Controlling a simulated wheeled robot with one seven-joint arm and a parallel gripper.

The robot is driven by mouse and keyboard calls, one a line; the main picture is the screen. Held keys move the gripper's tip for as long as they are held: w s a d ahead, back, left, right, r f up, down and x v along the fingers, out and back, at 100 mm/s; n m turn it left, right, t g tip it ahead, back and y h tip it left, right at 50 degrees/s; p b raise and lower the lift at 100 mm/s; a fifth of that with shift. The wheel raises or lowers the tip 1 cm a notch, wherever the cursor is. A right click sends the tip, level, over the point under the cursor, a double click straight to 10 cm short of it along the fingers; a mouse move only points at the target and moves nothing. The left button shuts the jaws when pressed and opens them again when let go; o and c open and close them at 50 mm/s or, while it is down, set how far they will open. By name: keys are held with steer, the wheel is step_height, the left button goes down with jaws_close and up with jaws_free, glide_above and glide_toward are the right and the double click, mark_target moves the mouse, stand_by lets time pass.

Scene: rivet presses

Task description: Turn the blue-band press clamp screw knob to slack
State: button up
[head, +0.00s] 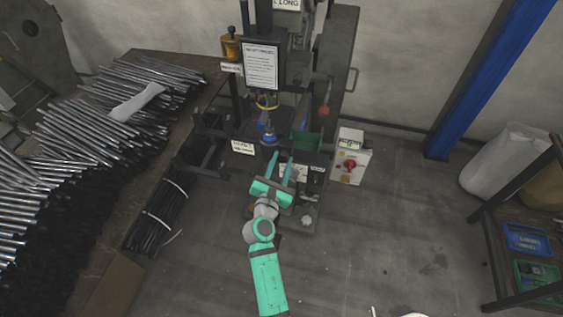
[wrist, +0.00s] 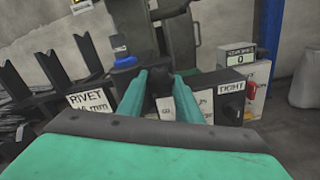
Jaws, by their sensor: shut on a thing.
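The blue-band press (head: 296,75) stands against the wall in the head view. Its blue band (head: 268,138) also shows in the wrist view (wrist: 123,60), left of my fingers. My gripper (head: 279,157) reaches into the low front of the press, and its two teal fingers (wrist: 162,80) point forward. They are shut on a dark part between them, which I take as the clamp screw knob (wrist: 160,88). The knob is mostly hidden by the fingers, so its turn angle cannot be read. A TIGHT label (wrist: 230,87) sits right of the fingers.
A RIVET mm sign (wrist: 90,101) stands left of the fingers. A white box with a red knob (head: 350,165) and a counter (wrist: 238,58) reading 0 are at the right. A bench with many metal rods (head: 100,130) fills the left.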

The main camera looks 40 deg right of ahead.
steer(key=n, duration=0.5)
steer(key=shift+f+n, duration=0.1)
steer(key=shift+n, duration=0.2)
stand_by(0.4)
steer(key=o, duration=1)
steer(key=shift+o, duration=0.2)
steer(key=v, duration=1.1)
